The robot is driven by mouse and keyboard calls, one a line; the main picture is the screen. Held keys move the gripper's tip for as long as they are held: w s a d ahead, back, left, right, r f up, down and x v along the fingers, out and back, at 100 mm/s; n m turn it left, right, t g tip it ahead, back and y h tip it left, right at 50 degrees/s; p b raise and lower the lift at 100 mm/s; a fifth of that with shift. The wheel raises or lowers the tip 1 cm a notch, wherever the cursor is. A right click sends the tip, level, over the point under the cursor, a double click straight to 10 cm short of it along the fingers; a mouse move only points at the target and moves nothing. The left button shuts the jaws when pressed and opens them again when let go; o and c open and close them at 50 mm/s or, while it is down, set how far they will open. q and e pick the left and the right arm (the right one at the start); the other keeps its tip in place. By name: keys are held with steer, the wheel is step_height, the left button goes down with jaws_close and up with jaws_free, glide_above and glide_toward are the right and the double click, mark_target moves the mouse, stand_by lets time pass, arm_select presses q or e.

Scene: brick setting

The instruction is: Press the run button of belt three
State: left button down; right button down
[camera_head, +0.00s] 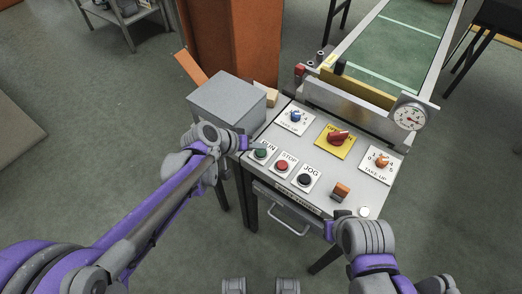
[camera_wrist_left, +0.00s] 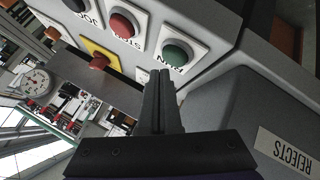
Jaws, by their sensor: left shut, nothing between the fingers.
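The green RUN button (camera_head: 261,153) sits at the left end of a row on the grey sloped panel (camera_head: 318,189). The red STOP button (camera_head: 282,165) and the black JOG button (camera_head: 305,179) stand to its right. My left gripper (camera_head: 244,143) is shut and empty at the panel's left edge, just left of the RUN button. In the left wrist view the shut fingers (camera_wrist_left: 160,92) point toward the green button (camera_wrist_left: 178,54), seemingly a little short of it. My right gripper (camera_head: 332,230) is by the panel's lower right corner; its fingers are mostly hidden.
A grey box (camera_head: 228,103) stands against the panel's left side; a REJECTS label (camera_wrist_left: 286,150) shows in the wrist view. The panel also holds a blue knob (camera_head: 295,116), a red switch on yellow (camera_head: 338,137) and an orange knob (camera_head: 381,160). A green belt (camera_head: 395,55) runs behind.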

stand_by(0.4)
arm_select(q)
steer(key=shift+f+b, duration=0.3)
steer(key=shift+f, duration=0.15)
